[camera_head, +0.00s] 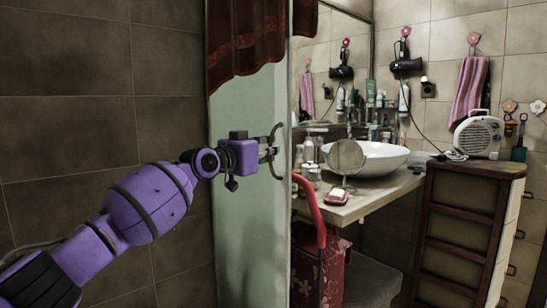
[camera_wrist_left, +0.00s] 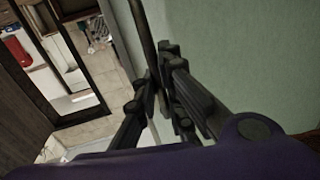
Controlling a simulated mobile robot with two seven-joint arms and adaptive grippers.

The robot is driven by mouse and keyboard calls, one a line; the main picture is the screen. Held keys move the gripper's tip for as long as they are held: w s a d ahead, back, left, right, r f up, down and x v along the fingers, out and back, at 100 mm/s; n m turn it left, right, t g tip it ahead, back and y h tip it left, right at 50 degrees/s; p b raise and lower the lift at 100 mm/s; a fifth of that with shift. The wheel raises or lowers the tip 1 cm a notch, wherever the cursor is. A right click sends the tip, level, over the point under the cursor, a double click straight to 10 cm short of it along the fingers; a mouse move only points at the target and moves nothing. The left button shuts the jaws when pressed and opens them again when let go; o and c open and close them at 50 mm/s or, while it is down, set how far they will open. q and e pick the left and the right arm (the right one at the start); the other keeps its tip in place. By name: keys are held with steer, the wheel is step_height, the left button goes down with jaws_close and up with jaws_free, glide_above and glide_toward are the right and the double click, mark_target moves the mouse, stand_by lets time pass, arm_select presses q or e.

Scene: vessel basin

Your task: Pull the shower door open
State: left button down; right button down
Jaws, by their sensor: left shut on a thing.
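The shower door (camera_head: 243,230) is a pale green panel, upright in the middle of the head view. A dark red cloth (camera_head: 245,40) hangs over its top. In the left wrist view the door's green surface (camera_wrist_left: 245,45) fills the right side. A dark, thin curved handle (camera_head: 279,128) sits near the door's right edge; it looks like the dark bar (camera_wrist_left: 142,30) in the wrist view. My left gripper (camera_head: 268,152) is at the handle, its fingers (camera_wrist_left: 160,95) shut on the bar. The fingers partly hide the handle. My right gripper is out of view.
A counter (camera_head: 350,208) with a white basin (camera_head: 372,160) stands right of the door. A red curved bar (camera_head: 312,205) and red flowered bag (camera_head: 305,275) stand close to the door's right edge. A dark wooden cabinet (camera_head: 460,215) is farther right. Tiled wall (camera_head: 70,130) lies left.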

arm_select(q)
steer(key=shift+a+f, duration=0.15)
steer(key=shift+a, duration=0.1)
steer(key=c, duration=1.9)
jaws_free()
steer(key=shift+a, duration=0.15)
steer(key=shift+o, duration=0.4)
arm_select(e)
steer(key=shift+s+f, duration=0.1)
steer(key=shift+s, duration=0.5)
arm_select(q)
steer(key=v, duration=1.2)
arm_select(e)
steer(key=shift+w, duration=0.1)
